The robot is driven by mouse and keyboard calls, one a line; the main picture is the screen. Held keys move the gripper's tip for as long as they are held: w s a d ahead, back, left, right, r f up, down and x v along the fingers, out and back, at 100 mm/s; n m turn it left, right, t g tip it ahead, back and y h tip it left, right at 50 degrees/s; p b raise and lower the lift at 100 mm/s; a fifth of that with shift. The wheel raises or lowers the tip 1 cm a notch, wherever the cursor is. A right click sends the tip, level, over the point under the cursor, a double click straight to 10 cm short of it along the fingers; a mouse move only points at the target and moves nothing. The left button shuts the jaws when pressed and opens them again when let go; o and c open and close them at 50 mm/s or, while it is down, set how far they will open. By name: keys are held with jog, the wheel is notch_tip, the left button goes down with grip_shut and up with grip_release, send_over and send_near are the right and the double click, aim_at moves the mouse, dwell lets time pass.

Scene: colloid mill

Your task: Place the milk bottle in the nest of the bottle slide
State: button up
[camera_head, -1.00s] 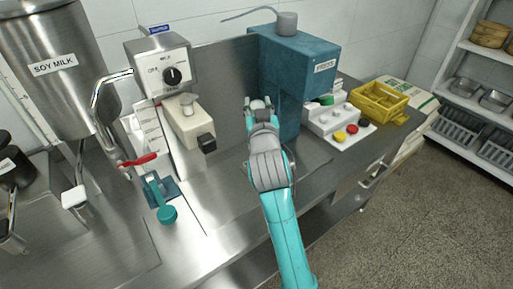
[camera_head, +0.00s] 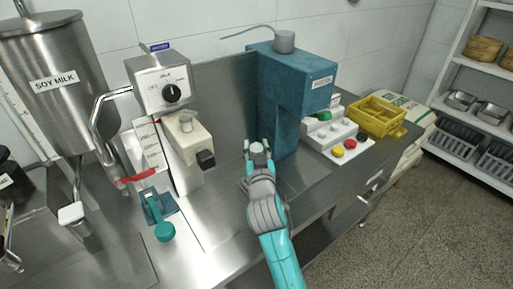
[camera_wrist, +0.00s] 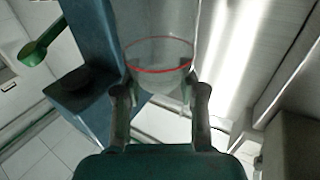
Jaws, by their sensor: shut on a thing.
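My gripper (camera_head: 258,148) is shut on the milk bottle and stands in front of the metal back panel, left of the big teal machine. In the wrist view, the clear bottle (camera_wrist: 158,62) with a red ring sits between the two fingers (camera_wrist: 160,95); in the head view it is small and mostly hidden by the gripper. A blue plate with a teal ball-ended handle (camera_head: 164,232) lies under the white spout unit, left of my gripper; it may be the bottle slide. I cannot make out its nest.
The teal machine (camera_head: 290,85) stands just right of my gripper. The dial-fronted dispenser (camera_head: 165,90) and the soy milk tank (camera_head: 55,80) stand left. A button box (camera_head: 335,140) and yellow crate (camera_head: 378,117) are at right. Bare steel counter lies between plate and gripper.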

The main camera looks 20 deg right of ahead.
jog(key=shift+f, duration=0.1)
jog(key=o, duration=1)
jog(key=v, duration=1.2)
